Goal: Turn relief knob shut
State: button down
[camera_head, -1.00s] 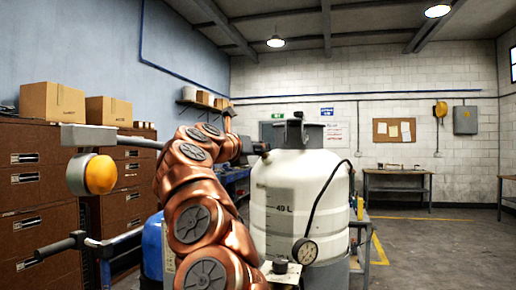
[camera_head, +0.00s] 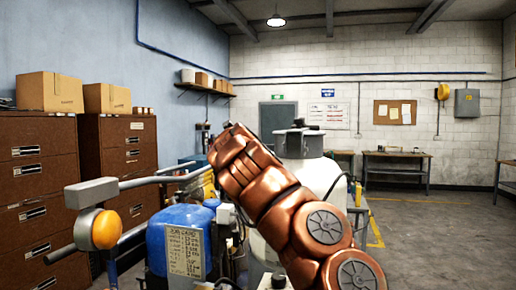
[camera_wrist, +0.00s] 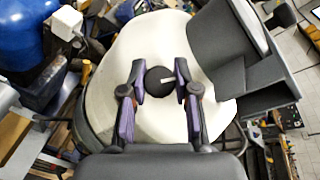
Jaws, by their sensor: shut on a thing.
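A round black knob (camera_wrist: 160,82) with a pale pointer mark shows in the wrist view, in front of the cream-white tank (camera_wrist: 125,60). I take it to be the relief knob. My gripper (camera_wrist: 159,76) has its two fingers on either side of the knob, closed on it. In the head view the white tank (camera_head: 322,176) stands behind my copper arm, which hides part of it. My gripper cannot be made out there. A small black knob (camera_head: 278,281) shows at the bottom edge of the head view; I cannot tell if it is the same one.
A blue tank (camera_head: 172,240) with a label plate stands left of my arm. A handlebar with an orange-yellow round part (camera_head: 105,229) is at the left. A dark grey part (camera_wrist: 228,60) rises beside the gripper in the wrist view. Open floor lies at the right.

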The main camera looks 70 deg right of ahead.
jog(key=n+p, duration=0.1)
jog(key=n+t+y+p, duration=0.1)
jog(key=p, duration=0.1)
jog(key=shift+r+n, duration=0.2)
jog(key=shift+n, duration=0.2)
jog(key=shift+f+n+t+y+p, duration=0.15)
jog(key=shift+n+t+y+p, duration=0.25)
jog(key=shift+n+y, duration=0.3)
jog(key=shift+f, duration=0.1)
jog(key=c, duration=0.9)
grip_release()
jog(key=shift+o, duration=0.2)
jog(key=v, duration=1.2)
